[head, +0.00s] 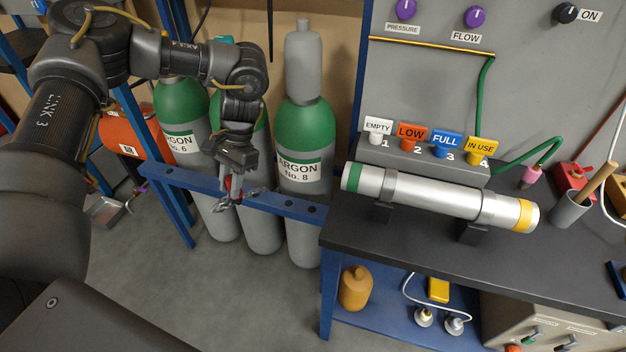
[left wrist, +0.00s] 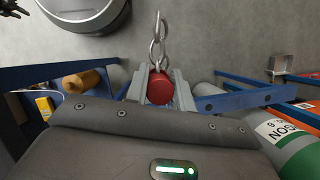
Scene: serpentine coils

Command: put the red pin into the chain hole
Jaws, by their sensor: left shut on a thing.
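My left gripper (head: 232,183) is shut on the red pin (head: 236,186), just at the blue rail in front of the argon cylinders. In the left wrist view the red pin's round head (left wrist: 160,88) sits between the two grey fingers. The gripper hides part of the rail, and I cannot tell whether the pin's tip is in a hole.
Argon cylinders (head: 305,142) stand behind the rail. The dark bench (head: 350,215) to the right carries a silver cylinder (head: 430,194) and small signs. An orange bottle (head: 355,288) stands on the blue lower shelf. The floor before the rail is clear.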

